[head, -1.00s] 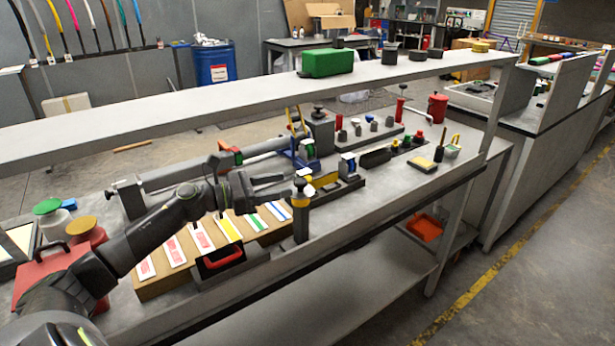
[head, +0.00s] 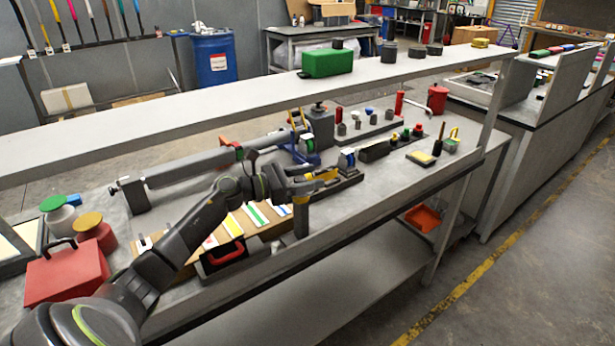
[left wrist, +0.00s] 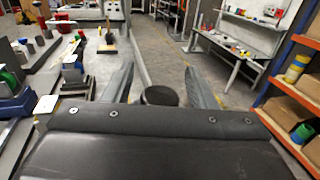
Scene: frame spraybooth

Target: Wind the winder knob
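My left gripper (head: 322,181) is over the top of an upright dark post (head: 301,220) near the front edge of the bench. In the left wrist view, a dark round knob (left wrist: 160,96) stands between the two fingers of the left gripper (left wrist: 160,78). A gap shows on each side of the knob, so the fingers are open and apart from it. I take this to be the winder knob; in the head view the gripper hides it. My right gripper is not in view.
A grey box with a dark knob (head: 318,107) stands behind. A long shelf (head: 230,98) runs above the back of the bench. A case with a red handle (head: 224,256) and coloured strips (head: 254,215) lie left of the post. A red toolbox (head: 66,275) sits at left.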

